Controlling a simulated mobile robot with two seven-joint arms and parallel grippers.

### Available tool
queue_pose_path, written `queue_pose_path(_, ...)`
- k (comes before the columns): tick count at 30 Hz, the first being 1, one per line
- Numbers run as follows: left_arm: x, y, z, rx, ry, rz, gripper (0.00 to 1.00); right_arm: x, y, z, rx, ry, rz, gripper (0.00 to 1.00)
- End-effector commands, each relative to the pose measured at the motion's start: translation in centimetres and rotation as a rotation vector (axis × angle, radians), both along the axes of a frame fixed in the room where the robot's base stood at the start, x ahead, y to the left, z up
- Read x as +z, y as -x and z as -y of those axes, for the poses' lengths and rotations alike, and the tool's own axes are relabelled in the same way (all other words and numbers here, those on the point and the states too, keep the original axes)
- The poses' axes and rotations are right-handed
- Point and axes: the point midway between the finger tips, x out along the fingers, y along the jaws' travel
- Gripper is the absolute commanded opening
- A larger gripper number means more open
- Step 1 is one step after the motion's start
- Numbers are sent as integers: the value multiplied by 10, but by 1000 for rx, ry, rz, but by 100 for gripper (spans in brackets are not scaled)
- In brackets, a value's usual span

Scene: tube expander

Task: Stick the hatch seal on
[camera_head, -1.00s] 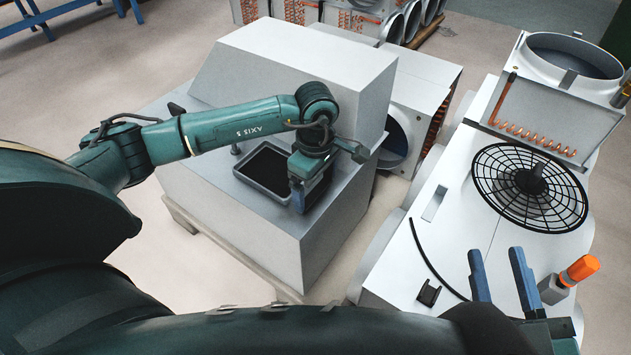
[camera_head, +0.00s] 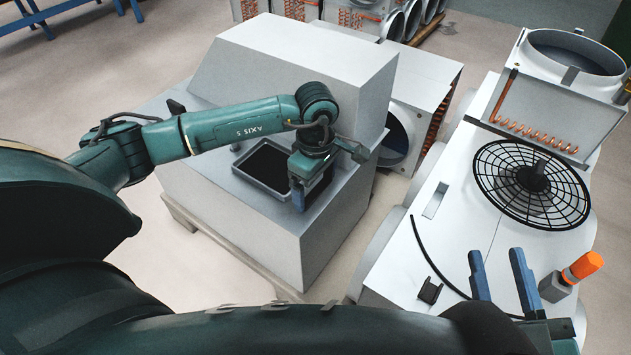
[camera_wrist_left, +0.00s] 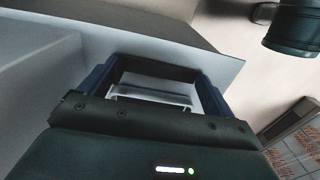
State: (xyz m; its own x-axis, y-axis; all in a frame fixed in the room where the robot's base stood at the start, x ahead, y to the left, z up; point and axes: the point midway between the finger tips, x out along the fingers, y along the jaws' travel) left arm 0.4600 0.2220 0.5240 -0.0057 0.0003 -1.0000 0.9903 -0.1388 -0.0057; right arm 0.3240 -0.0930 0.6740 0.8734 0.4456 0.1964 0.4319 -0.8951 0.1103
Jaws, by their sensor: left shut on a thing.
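A thin black curved strip (camera_head: 435,262), which looks like the hatch seal, lies on the white unit top at the right. A framed opening with a dark inside (camera_head: 262,168) is in the top of the grey cabinet. A dark panel (camera_head: 320,187), apparently the hatch, stands at the opening's right side. My left gripper (camera_head: 298,200) points down at this panel and is shut on it. In the left wrist view, its blue fingers (camera_wrist_left: 152,90) stand apart with a dark-edged part between them. My right gripper (camera_head: 503,275) is open and empty over the white unit, right of the strip.
A small black clip-like part (camera_head: 430,291) lies beside the strip. A black round fan guard (camera_head: 530,185) and a copper-coil panel (camera_head: 545,115) are farther back. The white top left of the fan is mostly clear.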

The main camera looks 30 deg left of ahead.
Motion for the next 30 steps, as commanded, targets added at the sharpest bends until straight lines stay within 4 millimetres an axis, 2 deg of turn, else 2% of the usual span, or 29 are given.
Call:
queue_pose_path(13,-1,0,0,0,-1,-1,70,-1,0,0,0,1,-2,36)
queue_pose_path(14,-1,0,0,0,-1,-1,92,-1,0,0,0,1,-2,36)
queue_pose_path(17,-1,0,0,0,-1,-1,100,-1,0,0,0,1,-2,36)
queue_pose_path(27,-1,0,0,0,0,0,100,-1,0,0,4,-12,-12,36)
queue_pose_path(28,0,0,0,0,0,1,100,1,0,-1,5,-20,-15,36)
queue_pose_path(30,16,-1,0,0,0,3,100,13,0,-1,8,-16,-3,36)
